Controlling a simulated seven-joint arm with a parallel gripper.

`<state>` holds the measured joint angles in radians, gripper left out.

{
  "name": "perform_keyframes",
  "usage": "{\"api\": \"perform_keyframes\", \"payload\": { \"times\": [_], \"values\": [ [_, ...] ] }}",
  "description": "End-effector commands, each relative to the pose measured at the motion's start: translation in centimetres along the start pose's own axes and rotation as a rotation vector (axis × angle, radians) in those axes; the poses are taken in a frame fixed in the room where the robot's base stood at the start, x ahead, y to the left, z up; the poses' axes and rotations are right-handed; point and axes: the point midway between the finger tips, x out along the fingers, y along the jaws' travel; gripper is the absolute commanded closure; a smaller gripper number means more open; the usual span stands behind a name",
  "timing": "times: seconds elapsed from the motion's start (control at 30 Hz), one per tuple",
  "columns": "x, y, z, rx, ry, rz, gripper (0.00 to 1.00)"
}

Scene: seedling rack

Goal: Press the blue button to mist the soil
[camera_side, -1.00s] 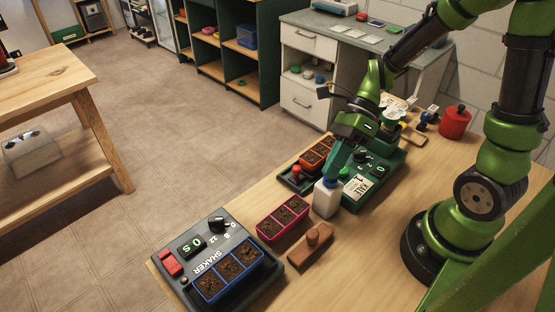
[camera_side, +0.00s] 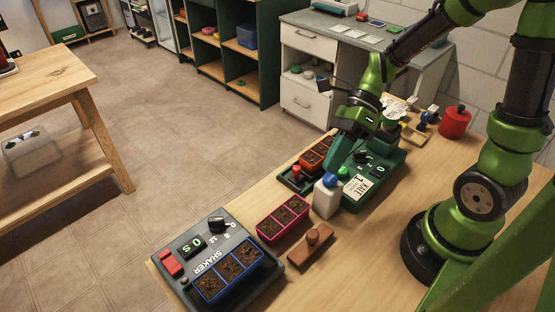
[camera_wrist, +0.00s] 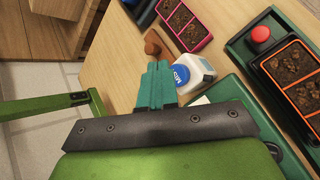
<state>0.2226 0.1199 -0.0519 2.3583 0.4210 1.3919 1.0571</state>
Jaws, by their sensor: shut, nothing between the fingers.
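The blue button (camera_side: 330,181) is the top of a small white bottle (camera_side: 326,201) standing upright on the bench. In the wrist view the blue button (camera_wrist: 181,74) bears white lettering, and the white bottle (camera_wrist: 200,68) shows beside my fingers. My gripper (camera_side: 336,164) is shut and empty, its teal fingers pointing down close behind the button in the side view. In the wrist view my gripper (camera_wrist: 158,66) is just left of the button; I cannot tell whether they touch. Soil fills a pink tray (camera_side: 274,238), an orange tray (camera_side: 301,164) and a blue tray (camera_side: 249,287).
A green device with a dial and label (camera_side: 368,186) stands close right of the bottle. A brown wooden block with a knob (camera_side: 311,245) lies in front. The shaker base (camera_side: 231,222) stands at the front left. A red button (camera_side: 296,170) is beside the orange tray.

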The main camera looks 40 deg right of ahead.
Motion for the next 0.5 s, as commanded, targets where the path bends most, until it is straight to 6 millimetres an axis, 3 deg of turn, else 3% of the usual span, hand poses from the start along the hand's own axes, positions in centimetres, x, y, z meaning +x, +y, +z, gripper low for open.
{"api": "perform_keyframes", "payload": {
  "times": [0.5],
  "values": [
    [-3.5, 2.5, 2.5, -0.002, 0.001, -0.002, 1.0]
  ]
}}
